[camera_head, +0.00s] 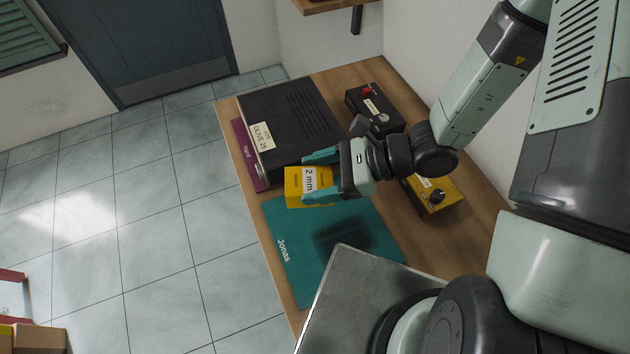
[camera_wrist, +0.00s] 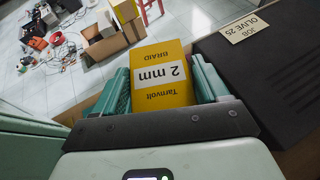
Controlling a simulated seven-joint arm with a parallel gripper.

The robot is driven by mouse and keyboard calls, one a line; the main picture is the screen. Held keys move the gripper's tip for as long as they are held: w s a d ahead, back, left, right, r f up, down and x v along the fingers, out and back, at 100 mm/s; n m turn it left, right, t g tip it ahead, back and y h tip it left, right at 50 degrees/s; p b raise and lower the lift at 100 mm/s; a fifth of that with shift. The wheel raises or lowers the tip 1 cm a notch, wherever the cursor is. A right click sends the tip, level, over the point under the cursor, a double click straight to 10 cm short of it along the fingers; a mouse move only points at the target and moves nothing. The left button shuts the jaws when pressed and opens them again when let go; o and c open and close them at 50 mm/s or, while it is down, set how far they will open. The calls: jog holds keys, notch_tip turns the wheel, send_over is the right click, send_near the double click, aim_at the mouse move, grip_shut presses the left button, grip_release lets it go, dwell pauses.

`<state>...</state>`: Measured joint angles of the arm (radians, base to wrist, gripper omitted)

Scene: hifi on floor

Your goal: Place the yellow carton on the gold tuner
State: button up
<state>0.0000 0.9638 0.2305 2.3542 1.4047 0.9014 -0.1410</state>
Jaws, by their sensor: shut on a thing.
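The yellow carton (camera_head: 294,190), labelled "2 mm", is between the two teal fingers of my gripper (camera_head: 313,178), which is shut on it. In the wrist view, the carton (camera_wrist: 162,98) shows its "Tarnvolt BRAID" print upside down, with a finger on each side. It is held above the table near the teal mat, and a dark shadow falls on the mat. The gold tuner (camera_head: 443,204), a small gold box with a black knob and a pale label, sits on the table to the right of my gripper. My wrist hides part of it.
A large black hifi unit (camera_head: 300,112) labelled "OLIVE 25" stands behind the carton, on a purple flat item (camera_head: 241,152). A black box (camera_head: 384,116) with a red knob stands at the back right. The teal "Jonas" mat (camera_head: 300,275) lies in front, its top clear.

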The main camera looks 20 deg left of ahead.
jog(key=w+a+r+t, duration=0.1)
jog(key=w+a, duration=0.1)
jog(key=w, duration=0.1)
jog(key=w+a+r+m, duration=0.1)
jog(key=w, duration=0.2)
jog(key=w+a+r+m+t, duration=0.1)
jog(key=w+a, duration=0.1)
jog(key=w, duration=0.1)
jog(key=shift+w+a+t+y, duration=0.1)
jog(key=shift+a+t+y, duration=0.2)
jog(key=shift+y, duration=0.1)
jog(key=w+a+r+m+t, duration=0.3)
jog(key=w+a+r, duration=0.2)
jog(key=w+a, duration=0.25)
send_over(296, 119)
notch_tip(296, 119, down, 5)
jog(key=shift+f, duration=2.15)
jog(key=shift+f, duration=0.15)
jog(key=o, duration=1.1)
